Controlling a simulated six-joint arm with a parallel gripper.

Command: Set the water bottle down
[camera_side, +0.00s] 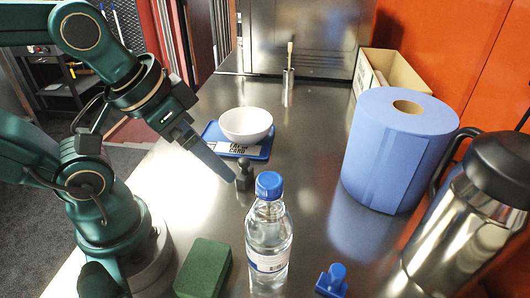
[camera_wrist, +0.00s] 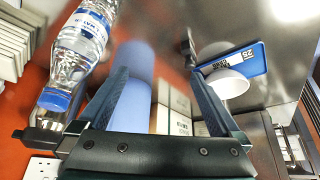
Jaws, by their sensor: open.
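The water bottle (camera_side: 268,240) is clear with a blue cap and a white-and-blue label. It stands upright on the steel counter in front, and nothing holds it. In the wrist view the bottle (camera_wrist: 80,52) lies left of my gripper, outside the fingers. My gripper (camera_side: 232,176) is above the counter, behind and left of the bottle in the side view, and apart from it. In the wrist view my gripper (camera_wrist: 157,66) has its fingers spread with no object held between them.
A small dark weight-like object (camera_side: 244,178) stands near my fingertips. A green block (camera_side: 204,268), blue stamp-like item (camera_side: 332,280), blue paper roll (camera_side: 385,150) and steel flask (camera_side: 465,225) surround the bottle.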

